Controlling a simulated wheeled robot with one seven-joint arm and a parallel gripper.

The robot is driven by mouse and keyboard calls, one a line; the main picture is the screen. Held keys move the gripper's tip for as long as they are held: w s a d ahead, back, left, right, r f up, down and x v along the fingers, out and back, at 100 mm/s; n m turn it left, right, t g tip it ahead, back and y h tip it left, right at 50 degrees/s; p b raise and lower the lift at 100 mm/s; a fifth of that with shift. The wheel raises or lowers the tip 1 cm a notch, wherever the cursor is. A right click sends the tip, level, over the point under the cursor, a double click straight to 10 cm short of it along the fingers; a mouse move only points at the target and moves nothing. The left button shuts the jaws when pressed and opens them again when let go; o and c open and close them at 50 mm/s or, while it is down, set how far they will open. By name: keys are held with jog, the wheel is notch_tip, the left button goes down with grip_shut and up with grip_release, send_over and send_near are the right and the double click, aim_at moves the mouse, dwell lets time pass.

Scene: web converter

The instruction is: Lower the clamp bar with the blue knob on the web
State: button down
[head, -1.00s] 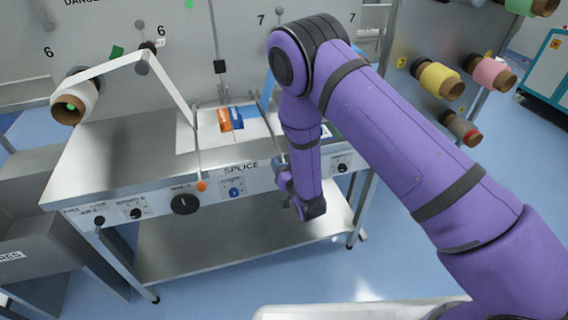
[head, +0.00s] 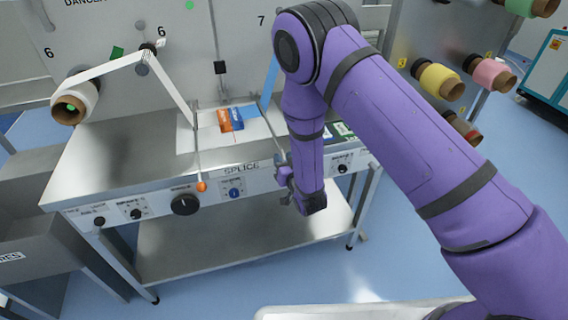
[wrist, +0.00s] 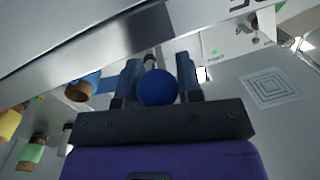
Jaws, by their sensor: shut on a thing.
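The blue knob (wrist: 157,88) shows as a round ball between my two dark fingers in the wrist view. My gripper (wrist: 158,70) is shut on it. The white web (head: 178,95) runs from a roll at the left down to the table.
A second bar with an orange knob (head: 202,186) lies across the table to the left, its knob at the front edge. The front panel has a black dial (head: 185,204). Orange and blue pieces (head: 230,119) lie on the table. Coloured rolls (head: 441,81) stick out at the right.

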jog(key=w+a+r+g, duration=0.1)
jog(key=w+r, duration=0.2)
jog(key=r, duration=0.6)
jog(key=w+a+r+g+h, duration=0.1)
jog(key=w+r, duration=0.3)
jog(key=r, duration=0.6)
jog(key=w+a+r+g+h, duration=0.1)
jog(key=w+r+g, duration=0.2)
jog(key=r, duration=0.6)
jog(key=shift+w+r, duration=0.2)
jog(key=shift+w, duration=0.15)
jog(key=c, duration=0.9)
grip_release()
jog(key=shift+o, duration=0.2)
jog(key=v, duration=1)
jog(key=shift+s+d+r, duration=0.15)
jog(key=shift+s+r, duration=0.05)
jog(key=shift+s, duration=0.05)
